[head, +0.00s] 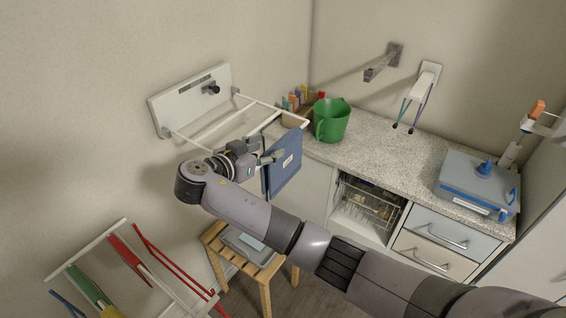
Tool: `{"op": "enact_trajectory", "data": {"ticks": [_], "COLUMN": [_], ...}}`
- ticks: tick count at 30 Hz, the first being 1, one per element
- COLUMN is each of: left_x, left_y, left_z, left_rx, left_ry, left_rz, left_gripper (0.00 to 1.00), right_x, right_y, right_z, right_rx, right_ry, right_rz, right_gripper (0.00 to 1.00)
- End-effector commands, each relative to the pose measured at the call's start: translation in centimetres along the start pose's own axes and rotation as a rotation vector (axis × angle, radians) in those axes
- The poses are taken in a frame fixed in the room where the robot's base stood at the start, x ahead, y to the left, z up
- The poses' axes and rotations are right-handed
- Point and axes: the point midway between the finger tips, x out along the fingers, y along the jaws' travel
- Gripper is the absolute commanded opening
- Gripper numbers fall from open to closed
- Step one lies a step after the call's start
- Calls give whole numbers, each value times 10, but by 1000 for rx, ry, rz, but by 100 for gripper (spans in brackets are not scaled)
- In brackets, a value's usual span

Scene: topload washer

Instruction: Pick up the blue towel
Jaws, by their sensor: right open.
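The blue towel (285,172) hangs folded over the outer end of a white wall rack (216,129), with a small pale label on its face. My right gripper (273,157) is at the towel's left side, with its open fingers pointing toward it. One finger overlaps the towel's upper left edge in the picture; I cannot tell whether it touches or whether cloth lies between the fingers. My left gripper is out of view.
A blue-lidded box (477,183) is at the right. A wooden stool (262,272) with a grey tray stands below. Another rack with coloured items is at lower left.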

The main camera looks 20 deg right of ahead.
Motion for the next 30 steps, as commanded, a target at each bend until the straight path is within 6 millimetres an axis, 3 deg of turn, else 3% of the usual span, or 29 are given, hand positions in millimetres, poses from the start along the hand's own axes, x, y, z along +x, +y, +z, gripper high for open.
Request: {"op": "enact_trajectory", "data": {"ticks": [9,18,26,30], "left_x": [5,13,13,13], "left_y": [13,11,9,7], "left_z": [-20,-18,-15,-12], "left_rx": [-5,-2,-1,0], "left_ry": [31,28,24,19], "left_rz": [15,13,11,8], "left_gripper": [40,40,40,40], "right_x": [27,66,68,68], "right_y": [0,0,0,0], "right_z": [2,5,5,5], "right_rx": [-1,0,0,0], "right_ry": [1,1,0,0], "right_rz": [1,0,-1,-1], "right_gripper": [52,52,52,43]}}
